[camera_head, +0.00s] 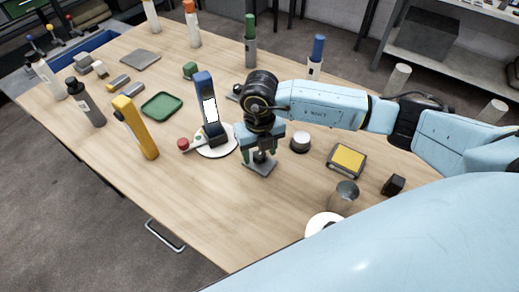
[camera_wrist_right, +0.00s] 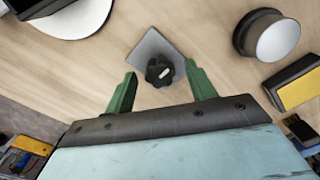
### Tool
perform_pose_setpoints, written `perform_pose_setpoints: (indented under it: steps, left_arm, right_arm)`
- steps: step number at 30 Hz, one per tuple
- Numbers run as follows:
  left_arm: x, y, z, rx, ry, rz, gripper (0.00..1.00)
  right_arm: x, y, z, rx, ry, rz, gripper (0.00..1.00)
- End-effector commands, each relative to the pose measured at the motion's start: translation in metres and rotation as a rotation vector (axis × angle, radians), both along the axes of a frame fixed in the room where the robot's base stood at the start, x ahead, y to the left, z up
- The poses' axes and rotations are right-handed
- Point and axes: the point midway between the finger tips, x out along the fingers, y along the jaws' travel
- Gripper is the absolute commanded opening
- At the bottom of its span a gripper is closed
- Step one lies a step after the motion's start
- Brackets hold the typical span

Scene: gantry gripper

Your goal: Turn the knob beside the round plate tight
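The knob (camera_wrist_right: 159,71) is small, dark and lobed, with a light mark on top. It stands on a grey square base (camera_head: 260,168). The white round plate (camera_head: 214,151) lies just left of it in the head view, with a dark blue upright device (camera_head: 207,107) on it. The plate also shows at the top left of the wrist view (camera_wrist_right: 78,24). My right gripper (camera_head: 261,153) points down over the knob. Its green fingers are apart, one on each side of the knob, with visible gaps in the wrist view (camera_wrist_right: 161,78). My left gripper is not in view.
A white-topped round piece (camera_head: 300,142) and a yellow-topped block (camera_head: 347,159) stand to the right. A red-ended piece (camera_head: 184,144) and a yellow upright block (camera_head: 136,128) are to the left. The table's near-left area is clear.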

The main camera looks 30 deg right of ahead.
Motion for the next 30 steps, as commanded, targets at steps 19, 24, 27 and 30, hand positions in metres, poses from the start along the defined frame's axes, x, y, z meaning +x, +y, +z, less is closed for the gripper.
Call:
perform_pose_setpoints:
  steps: [19, 24, 27, 30]
  left_arm:
    - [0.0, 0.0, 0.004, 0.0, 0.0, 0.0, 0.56]
    - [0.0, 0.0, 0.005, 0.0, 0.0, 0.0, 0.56]
    - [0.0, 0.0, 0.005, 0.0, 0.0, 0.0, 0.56]
    - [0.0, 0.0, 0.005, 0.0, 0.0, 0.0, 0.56]
  right_arm:
    - [0.0, 0.0, 0.084, 0.0, -0.004, 0.002, 0.56]
    - [0.0, 0.0, 0.115, 0.0, -0.003, 0.001, 0.56]
    - [0.0, 0.0, 0.126, 0.001, -0.001, 0.0, 0.56]
    - [0.0, 0.0, 0.132, 0.0, -0.001, 0.001, 0.56]
